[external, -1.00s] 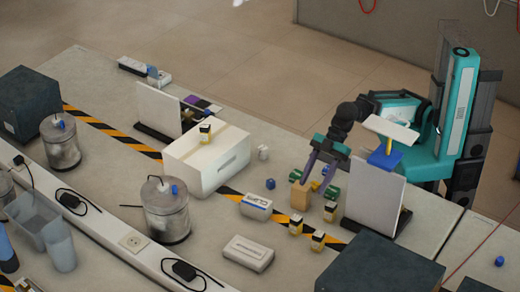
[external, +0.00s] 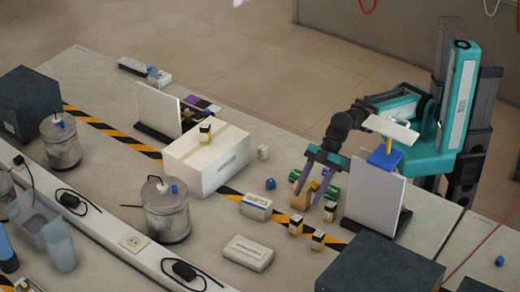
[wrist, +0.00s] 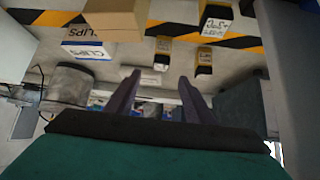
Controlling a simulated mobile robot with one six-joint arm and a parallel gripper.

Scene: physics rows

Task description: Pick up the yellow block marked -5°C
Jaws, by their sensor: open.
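Several small yellow-and-white blocks with black parts stand on the bench. One block (wrist: 215,18), at the top right of the wrist view, bears print that seems to include "5°C", partly cut by the frame edge. It appears to be the block (external: 330,211) just right of my gripper in the external view. Two more blocks stand further off (wrist: 163,48) (wrist: 203,55); their print is too small to read. My gripper (external: 307,199) is open, its purple fingers angled down beside a tan box (external: 303,203). The wrist view shows nothing between the fingers (wrist: 160,80).
A white upright panel (external: 374,193) stands close right of my gripper. The tan box (wrist: 115,18) and a blue-and-white CLIPS box (wrist: 85,50) lie left in the wrist view. A dark box (external: 375,265) stands at front right.

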